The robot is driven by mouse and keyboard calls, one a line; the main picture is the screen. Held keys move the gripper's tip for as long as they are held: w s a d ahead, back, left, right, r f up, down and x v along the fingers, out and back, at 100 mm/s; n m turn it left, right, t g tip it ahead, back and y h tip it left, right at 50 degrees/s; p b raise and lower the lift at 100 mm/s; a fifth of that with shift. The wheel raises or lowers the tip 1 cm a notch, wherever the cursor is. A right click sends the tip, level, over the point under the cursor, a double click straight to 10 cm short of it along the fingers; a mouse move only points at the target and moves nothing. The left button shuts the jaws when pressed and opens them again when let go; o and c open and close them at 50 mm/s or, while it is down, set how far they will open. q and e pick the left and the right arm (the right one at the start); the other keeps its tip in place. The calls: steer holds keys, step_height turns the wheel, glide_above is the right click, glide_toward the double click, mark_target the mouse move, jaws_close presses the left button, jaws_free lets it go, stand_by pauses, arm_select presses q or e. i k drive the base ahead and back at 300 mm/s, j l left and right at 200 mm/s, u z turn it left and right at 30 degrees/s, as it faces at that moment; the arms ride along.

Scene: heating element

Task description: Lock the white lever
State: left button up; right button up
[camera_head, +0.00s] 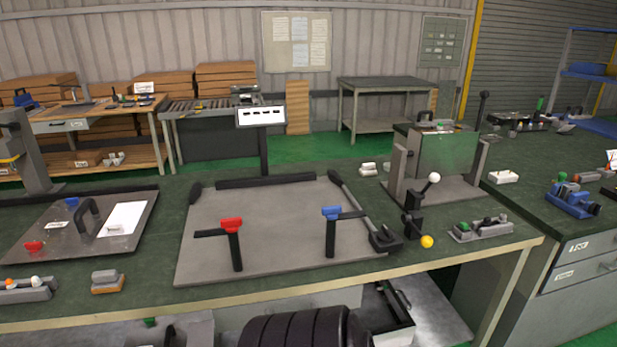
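The lever with a white ball knob (434,178) is at the right of the workbench. Its short dark arm slants up and to the right from a black upright mount (413,222). The mount stands in front of a grey fixture with a greenish panel (447,152). A yellow ball knob (427,241) shows low beside the same mount. Whether the lever is latched cannot be told from this view. Neither of my grippers is in view.
A grey plate (280,255) carries a red-topped clamp (232,225) and a blue-topped clamp (331,213), left of the lever. A small block with green and white parts (482,229) lies right of it. A handled metal plate (75,242) lies at left.

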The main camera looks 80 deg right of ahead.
mark_target(433, 177)
steer(key=k+z, duration=0.15)
steer(key=z, duration=3.25)
steer(key=u, duration=0.35)
steer(key=l+u, duration=0.15)
steer(key=u, duration=0.2)
steer(key=l+u, duration=0.1)
steer(key=u, duration=0.25)
steer(key=i+l+u, duration=0.1)
steer(key=l+u, duration=0.25)
steer(key=l, duration=0.35)
steer(key=l+u, duration=0.35)
steer(key=l, duration=0.35)
steer(key=k+l+u, duration=0.1)
steer(key=l+u, duration=0.25)
steer(key=l, duration=0.7)
steer(key=k+l, duration=0.15)
steer(key=l, duration=0.65)
steer(key=k, duration=0.05)
